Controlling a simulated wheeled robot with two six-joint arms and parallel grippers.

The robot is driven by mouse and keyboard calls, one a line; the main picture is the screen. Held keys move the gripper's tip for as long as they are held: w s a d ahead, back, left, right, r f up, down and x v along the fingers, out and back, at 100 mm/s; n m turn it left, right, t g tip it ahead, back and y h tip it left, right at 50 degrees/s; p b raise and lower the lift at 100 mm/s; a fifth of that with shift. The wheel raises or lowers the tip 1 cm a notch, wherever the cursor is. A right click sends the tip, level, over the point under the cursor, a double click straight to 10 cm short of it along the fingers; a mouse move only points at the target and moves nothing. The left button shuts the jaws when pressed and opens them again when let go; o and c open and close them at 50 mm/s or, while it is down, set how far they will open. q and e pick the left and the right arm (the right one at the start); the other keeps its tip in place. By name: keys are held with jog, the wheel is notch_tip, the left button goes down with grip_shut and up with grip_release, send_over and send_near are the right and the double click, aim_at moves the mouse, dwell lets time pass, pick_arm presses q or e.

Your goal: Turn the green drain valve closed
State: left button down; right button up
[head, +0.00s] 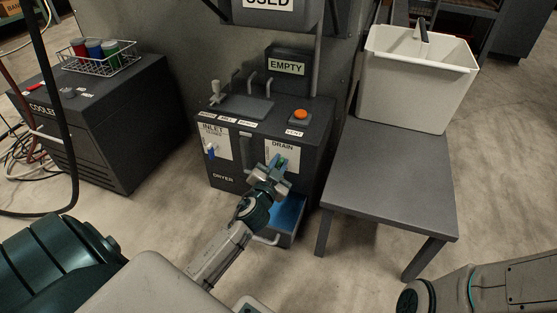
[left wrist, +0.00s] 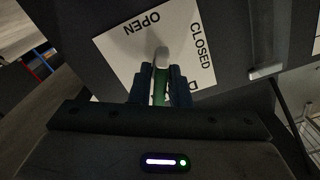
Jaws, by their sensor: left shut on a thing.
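The green drain valve handle (left wrist: 160,86) sits between the two fingers of my left gripper (left wrist: 160,88) in the left wrist view. The fingers are shut on it. Behind it is a white label plate (left wrist: 118,50) with the words OPEN and CLOSED; the plate appears tilted in this view. In the head view my left gripper (head: 278,168) is at the DRAIN plate (head: 283,147) on the front of the dryer (head: 228,168), and a bit of green shows at its fingertips. My right gripper is not in view; only part of my right arm shows at lower right.
The INLET plate with a blue handle (head: 211,151) is left of the drain. A blue bin (head: 289,212) sits low under the drain. A grey table (head: 390,175) with a white tub (head: 415,85) stands at right. A cooler (head: 95,125) with a wire basket stands at left.

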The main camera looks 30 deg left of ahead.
pick_arm(q)
jog(key=m+p, duration=0.2)
jog(key=m, duration=0.4)
jog(key=shift+d, duration=0.15)
jog(key=m, duration=0.2)
jog(key=m+p, duration=0.1)
jog(key=m, duration=0.1)
jog(key=m+p, duration=0.1)
jog(key=m, duration=0.1)
jog(key=shift+f, duration=0.25)
jog(key=shift+m, duration=0.3)
jog(key=c, duration=1.5)
grip_release()
jog(key=shift+s, duration=0.1)
jog(key=v, duration=1)
jog(key=shift+s, duration=0.3)
